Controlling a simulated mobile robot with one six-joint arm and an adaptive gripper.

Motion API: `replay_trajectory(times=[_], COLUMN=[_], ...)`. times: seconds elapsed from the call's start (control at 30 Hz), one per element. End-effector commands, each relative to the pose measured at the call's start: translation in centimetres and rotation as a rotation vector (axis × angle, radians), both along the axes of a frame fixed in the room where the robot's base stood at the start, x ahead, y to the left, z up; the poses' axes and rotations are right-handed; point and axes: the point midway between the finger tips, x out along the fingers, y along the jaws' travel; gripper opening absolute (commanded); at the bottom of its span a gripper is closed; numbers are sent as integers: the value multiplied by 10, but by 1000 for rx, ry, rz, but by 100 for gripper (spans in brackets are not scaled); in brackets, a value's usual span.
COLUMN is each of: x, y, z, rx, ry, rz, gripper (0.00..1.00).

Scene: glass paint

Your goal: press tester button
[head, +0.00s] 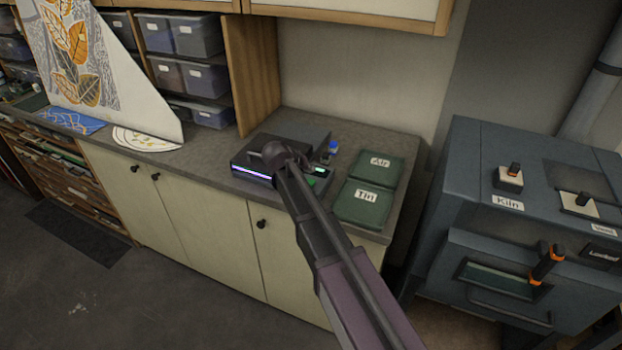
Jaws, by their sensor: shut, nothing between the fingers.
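The tester (251,172) is a low dark box on the grey counter, with a glowing purple strip along its front. A small lit green display (319,170) shows at its right side. A small blue-topped piece (333,146) stands by its back right corner; I cannot tell whether it is the button. My arm reaches in from the lower right, and its dark end, with my gripper (273,153), is over the tester. The gripper looks shut and empty. My arm hides part of the tester's top and right side, and I cannot tell whether the gripper touches it.
Two green trays labelled "Air" (379,166) and "Tin" (362,205) lie right of the tester. A blue-grey kiln (470,180) with switches stands further right, past a gap. A wooden shelf (252,75) with bins and a leaf-pattern panel (90,75) are at left.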

Motion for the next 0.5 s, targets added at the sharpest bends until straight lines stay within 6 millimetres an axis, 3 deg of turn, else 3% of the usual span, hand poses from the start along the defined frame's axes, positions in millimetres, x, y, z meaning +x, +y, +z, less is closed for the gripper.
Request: replay_trajectory(times=[0.23,0.5], x=[0,0], y=[0,0], z=[22,29], rx=[0,0], ry=[0,0], rz=[0,0], gripper=[0,0])
